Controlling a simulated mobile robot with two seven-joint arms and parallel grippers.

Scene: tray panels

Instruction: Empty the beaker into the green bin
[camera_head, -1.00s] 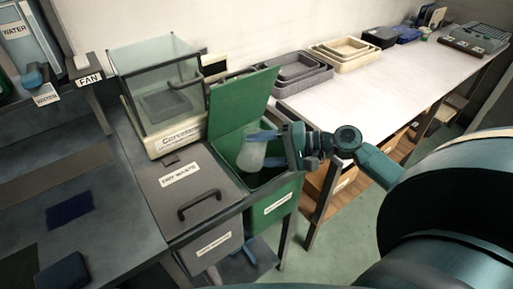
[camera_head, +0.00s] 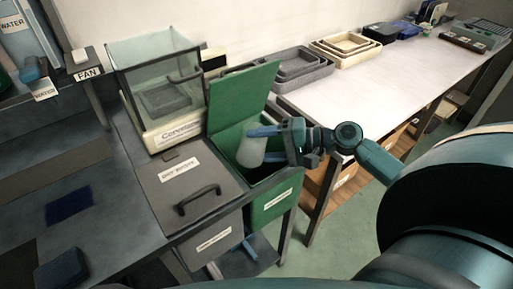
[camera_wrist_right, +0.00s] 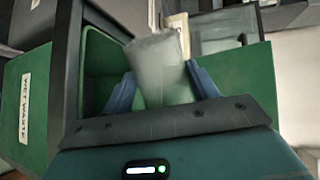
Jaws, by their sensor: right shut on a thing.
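The beaker (camera_head: 251,151) is a pale, translucent cup, tilted over the opening of the green bin (camera_head: 272,204). The bin's green lid (camera_head: 240,101) stands open behind it. My right gripper (camera_head: 256,143) comes in from the right and is shut on the beaker. In the right wrist view the beaker (camera_wrist_right: 158,66) sits between the two blue fingers, with the green bin (camera_wrist_right: 30,95) labelled "WET WASTE" around and below it. I cannot tell what is in the beaker. My left gripper is not in view.
A grey bin (camera_head: 196,190) labelled as dry waste, its lid shut, stands left of the green bin. A glass balance case (camera_head: 160,90) stands behind it. A white table (camera_head: 390,90) with stacked trays (camera_head: 300,68) stretches to the right.

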